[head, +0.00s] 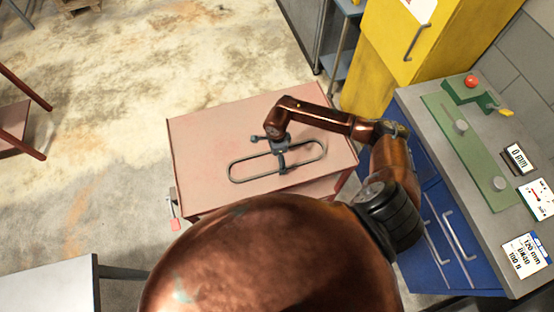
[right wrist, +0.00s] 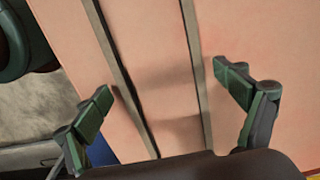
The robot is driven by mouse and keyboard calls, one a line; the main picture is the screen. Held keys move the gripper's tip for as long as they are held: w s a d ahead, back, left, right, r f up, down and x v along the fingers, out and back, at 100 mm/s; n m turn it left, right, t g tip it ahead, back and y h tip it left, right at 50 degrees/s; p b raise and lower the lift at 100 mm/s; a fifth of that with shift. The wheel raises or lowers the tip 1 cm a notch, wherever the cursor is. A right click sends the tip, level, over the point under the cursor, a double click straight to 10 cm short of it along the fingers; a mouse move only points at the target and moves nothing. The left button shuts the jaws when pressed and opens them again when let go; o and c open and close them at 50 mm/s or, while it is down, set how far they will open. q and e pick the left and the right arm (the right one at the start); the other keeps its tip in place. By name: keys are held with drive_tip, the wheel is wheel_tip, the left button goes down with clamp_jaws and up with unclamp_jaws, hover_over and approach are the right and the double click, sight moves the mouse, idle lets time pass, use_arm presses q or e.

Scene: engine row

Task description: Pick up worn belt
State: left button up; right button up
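The worn belt (head: 245,169) is a long dark narrow loop lying on the reddish table (head: 205,128). My right gripper (head: 282,160) is over the middle of the belt and hides a little of it. In the right wrist view, the gripper (right wrist: 166,95) has its two green-padded fingers wide apart. Both long strands of the belt (right wrist: 198,75) run between the fingers, and no finger visibly touches them. Whether the fingertips reach the tabletop is hard to tell. My left gripper is in neither view.
A grey-topped blue drawer cabinet (head: 415,93) with a green fixture (head: 462,150) and cards stands at the right. A yellow cabinet (head: 385,60) stands behind. The floor at left is mostly clear.

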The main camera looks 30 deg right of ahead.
drive_tip(key=c, duration=1.1)
drive_tip(key=shift+r, duration=0.1)
